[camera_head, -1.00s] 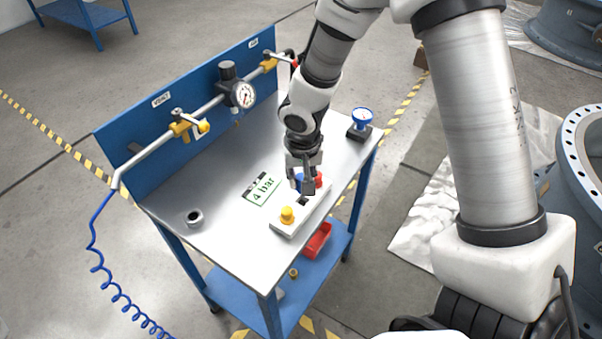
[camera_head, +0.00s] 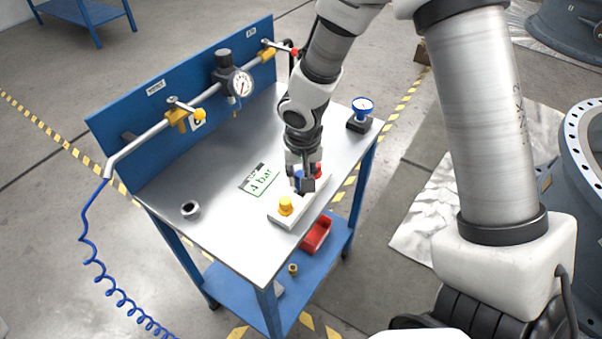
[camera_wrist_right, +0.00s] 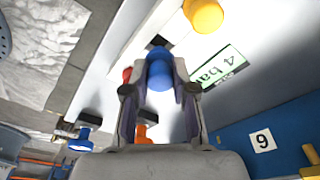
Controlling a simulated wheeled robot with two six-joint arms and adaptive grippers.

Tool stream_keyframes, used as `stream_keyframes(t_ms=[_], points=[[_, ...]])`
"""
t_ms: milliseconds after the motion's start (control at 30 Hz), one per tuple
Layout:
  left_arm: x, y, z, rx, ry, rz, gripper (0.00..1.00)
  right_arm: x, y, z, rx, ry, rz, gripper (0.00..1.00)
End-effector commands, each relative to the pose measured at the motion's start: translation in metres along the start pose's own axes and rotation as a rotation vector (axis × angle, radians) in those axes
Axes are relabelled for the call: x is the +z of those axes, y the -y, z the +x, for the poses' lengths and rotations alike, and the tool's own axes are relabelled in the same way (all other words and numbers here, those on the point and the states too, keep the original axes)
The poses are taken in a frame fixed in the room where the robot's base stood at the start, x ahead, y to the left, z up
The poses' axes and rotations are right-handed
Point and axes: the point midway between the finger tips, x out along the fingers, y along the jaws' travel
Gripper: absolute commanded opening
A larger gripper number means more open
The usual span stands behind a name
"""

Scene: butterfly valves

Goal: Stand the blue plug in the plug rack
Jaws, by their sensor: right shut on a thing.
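The plug rack (camera_head: 305,209) is a white block on the bench, with a yellow plug (camera_head: 286,205) at its near end and a red plug (camera_head: 318,170) farther back. My right gripper (camera_head: 303,186) is shut on the blue plug (camera_head: 298,175), over the rack between those two. In the right wrist view the blue plug (camera_wrist_right: 159,72) sits between the fingers, with a dark hole (camera_wrist_right: 158,41) of the rack just past its end. I cannot tell whether its tip is in the hole. My left gripper is not in view.
A blue gauge (camera_head: 362,110) on a dark base stands at the bench's right corner. A "4 bar" label (camera_head: 261,179) and a metal ring (camera_head: 190,209) lie left of the rack. A pipe with a gauge (camera_head: 240,84) runs along the blue back panel. A red bin (camera_head: 316,236) is on the lower shelf.

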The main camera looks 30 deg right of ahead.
Motion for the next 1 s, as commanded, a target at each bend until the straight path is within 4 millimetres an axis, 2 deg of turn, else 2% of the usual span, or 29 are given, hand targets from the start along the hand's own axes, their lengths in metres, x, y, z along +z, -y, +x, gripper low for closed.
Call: stream_keyframes(t_ms=[1000], points=[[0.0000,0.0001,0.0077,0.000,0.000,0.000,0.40,0.0009,-0.0002,0.0023,0.000,0.000,-0.001,0.08]])
